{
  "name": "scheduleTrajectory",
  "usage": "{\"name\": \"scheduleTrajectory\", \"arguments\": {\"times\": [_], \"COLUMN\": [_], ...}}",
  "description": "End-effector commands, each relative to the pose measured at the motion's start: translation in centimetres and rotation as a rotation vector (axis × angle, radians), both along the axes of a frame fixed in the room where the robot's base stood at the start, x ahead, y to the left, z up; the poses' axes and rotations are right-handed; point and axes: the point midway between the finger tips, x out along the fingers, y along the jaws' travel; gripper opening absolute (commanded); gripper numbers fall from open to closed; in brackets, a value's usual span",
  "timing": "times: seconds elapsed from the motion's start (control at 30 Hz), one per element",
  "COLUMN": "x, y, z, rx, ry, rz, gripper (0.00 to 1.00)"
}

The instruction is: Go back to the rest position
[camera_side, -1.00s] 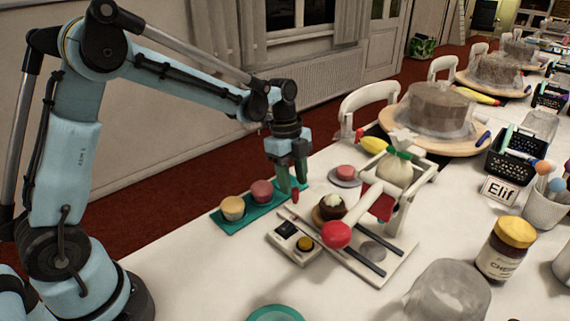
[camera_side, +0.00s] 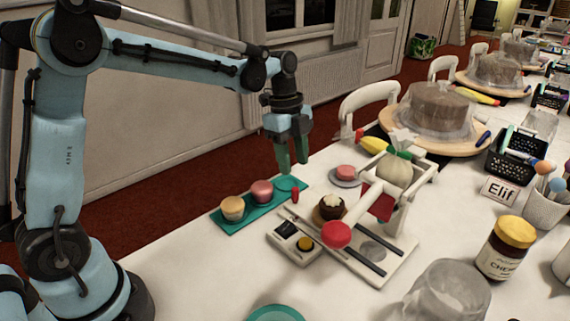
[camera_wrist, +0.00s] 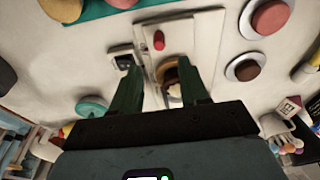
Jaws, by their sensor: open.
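My gripper (camera_side: 292,166) is open and empty in the side view, raised above the far end of the teal tray (camera_side: 243,218). Its two green fingers point down and also show in the wrist view (camera_wrist: 159,70). A yellow-topped cupcake (camera_side: 232,208) and a pink cupcake (camera_side: 262,191) stand on the tray. The tray's far end, below the fingers, looks bare. The fingers are apart from the tray and the cupcakes.
A pink cupcake (camera_side: 346,171) rests on a saucer. The front-left table is mostly clear.

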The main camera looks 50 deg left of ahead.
Motion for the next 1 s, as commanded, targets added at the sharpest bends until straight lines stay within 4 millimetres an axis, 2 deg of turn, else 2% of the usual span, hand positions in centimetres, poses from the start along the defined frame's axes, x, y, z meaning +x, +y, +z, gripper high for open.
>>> {"name": "scheduleTrajectory", "arguments": {"times": [0.17, 0.5, 0.8, 1.0], "x": [-1.5, -7.1, -12.0, -14.0], "y": [-0.1, -0.1, 0.2, 0.3], "z": [1.3, 3.9, 3.6, 2.6], "rx": [0.016, -0.012, -0.161, -0.285], "ry": [-0.031, -0.169, -0.288, -0.334], "rz": [0.148, 0.722, 1.205, 1.435], "gripper": [0.45, 0.45, 0.45, 0.45]}}
